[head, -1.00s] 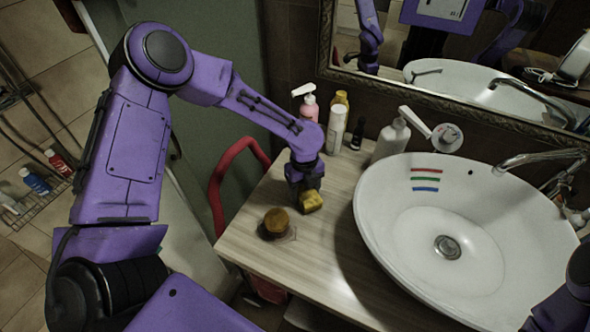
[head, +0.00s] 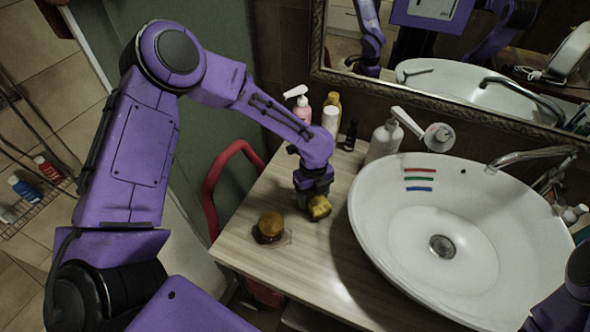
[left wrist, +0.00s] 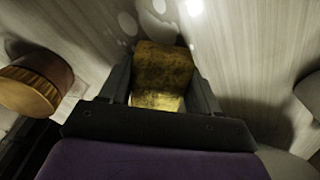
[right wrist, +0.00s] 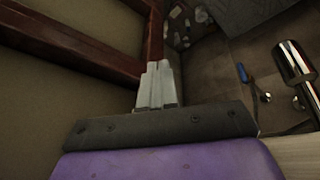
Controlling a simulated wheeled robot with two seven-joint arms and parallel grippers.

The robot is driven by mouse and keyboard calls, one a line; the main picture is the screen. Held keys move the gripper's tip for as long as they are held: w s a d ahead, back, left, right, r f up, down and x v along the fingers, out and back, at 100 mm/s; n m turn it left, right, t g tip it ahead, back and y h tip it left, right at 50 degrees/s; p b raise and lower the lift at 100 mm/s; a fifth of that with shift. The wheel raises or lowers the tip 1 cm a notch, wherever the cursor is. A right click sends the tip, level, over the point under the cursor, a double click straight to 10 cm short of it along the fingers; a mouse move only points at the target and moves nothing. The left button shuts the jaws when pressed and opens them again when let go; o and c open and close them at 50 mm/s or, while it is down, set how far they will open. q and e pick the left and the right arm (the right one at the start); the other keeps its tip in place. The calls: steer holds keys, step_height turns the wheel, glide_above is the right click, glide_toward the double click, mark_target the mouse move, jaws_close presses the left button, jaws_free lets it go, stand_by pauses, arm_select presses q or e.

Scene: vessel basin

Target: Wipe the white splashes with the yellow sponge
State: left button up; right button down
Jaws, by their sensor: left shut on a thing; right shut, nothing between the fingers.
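My left gripper (head: 314,200) is shut on the yellow sponge (head: 319,207) and holds it low at the wooden counter (head: 335,275), left of the basin. In the left wrist view the sponge (left wrist: 163,72) sits between the two fingers. White splashes (left wrist: 158,22) show on the counter just beyond the sponge, with rounded spots around it. In the head view the splashes are hard to make out. I cannot tell whether the sponge touches the counter. My right gripper (right wrist: 158,88) is shut and empty, away from the counter.
A round brown-yellow jar (head: 270,226) stands on the counter close left of the sponge. A white basin (head: 385,240) fills the right side. The front counter is clear.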

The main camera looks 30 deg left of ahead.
mark_target(292, 195)
arm_select(q)
steer(key=shift+d+r, duration=0.2)
steer(key=shift+d, duration=0.3)
steer(key=shift+d+f, duration=0.1)
steer(key=shift+d, duration=0.25)
steer(key=shift+s+a+f+p, duration=0.1)
steer(key=shift+a+p, duration=0.4)
steer(key=shift+a, duration=0.45)
steer(key=shift+s+a+f+p, duration=0.1)
steer(key=shift+a+p, duration=0.35)
steer(key=shift+a, duration=0.45)
steer(key=shift+a+r+p, duration=0.15)
steer(key=shift+a+p, duration=0.2)
steer(key=shift+a, duration=0.65)
steer(key=shift+s+a+p, duration=0.15)
steer(key=shift+a+p, duration=0.15)
steer(key=shift+a, duration=0.9)
step_height(292, 195, up, 2)
steer(key=shift+r+p, duration=0.15)
steer(key=shift+p, duration=0.85)
steer(key=shift+d+r+p, duration=0.1)
steer(key=shift+r+p, duration=0.25)
steer(key=shift+r, duration=0.05)
step_height(292, 195, up, 2)
steer(key=shift+r+p, duration=0.1)
steer(key=shift+p, duration=0.5)
steer(key=shift+r, duration=1.15)
